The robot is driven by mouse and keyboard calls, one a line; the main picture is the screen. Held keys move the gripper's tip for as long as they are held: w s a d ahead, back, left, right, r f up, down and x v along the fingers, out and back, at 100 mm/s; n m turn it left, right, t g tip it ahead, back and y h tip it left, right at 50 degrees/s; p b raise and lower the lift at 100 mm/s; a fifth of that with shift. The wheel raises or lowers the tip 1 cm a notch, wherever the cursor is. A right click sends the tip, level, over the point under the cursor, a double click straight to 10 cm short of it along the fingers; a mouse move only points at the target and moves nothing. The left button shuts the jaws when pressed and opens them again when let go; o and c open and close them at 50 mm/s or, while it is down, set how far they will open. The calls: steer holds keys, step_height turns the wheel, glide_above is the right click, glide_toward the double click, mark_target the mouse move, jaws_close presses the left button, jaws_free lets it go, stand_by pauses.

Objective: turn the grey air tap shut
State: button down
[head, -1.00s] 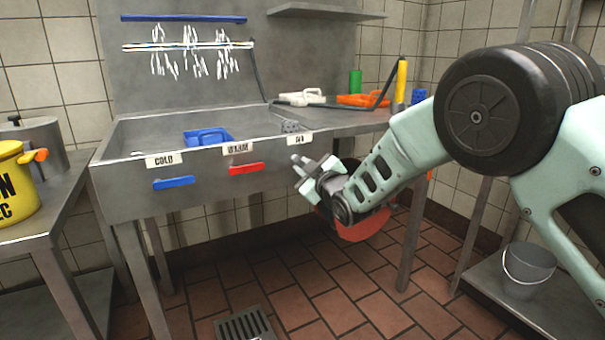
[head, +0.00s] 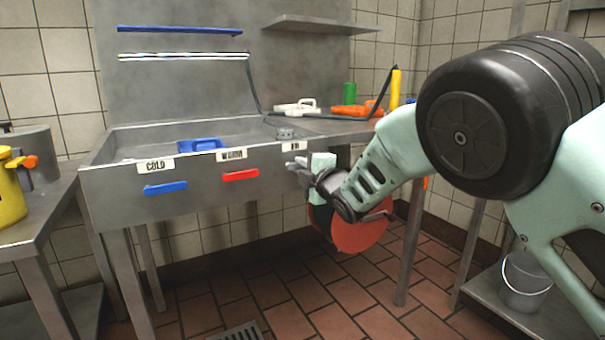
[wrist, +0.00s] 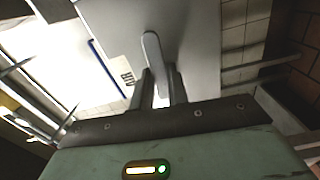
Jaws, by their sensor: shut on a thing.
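The grey air tap (wrist: 152,52) shows in the wrist view as a long rounded lever in front of the sink's steel front. My gripper (wrist: 163,88) has one finger on each side of the lever and is shut on it. In the head view my gripper (head: 298,163) is at the right end of the sink front, just under the air label (head: 293,147). There the gripper hides most of the tap, so I cannot tell its angle from that view.
A blue tap lever (head: 165,188) and a red tap lever (head: 241,175) lie level along the sink front (head: 205,182), left of my gripper. A red disc (head: 360,235) hangs below my wrist. A yellow pot (head: 12,195) stands on the left table.

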steer(key=shift+n, duration=0.5)
steer(key=c, duration=1.4)
jaws_free()
steer(key=shift+r, duration=0.1)
steer(key=shift+o, duration=0.2)
steer(key=shift+s, duration=0.1)
steer(key=p+v, duration=0.2)
steer(key=v, duration=1.5)
steer(key=shift+d, duration=0.2)
steer(key=shift+s, duration=0.1)
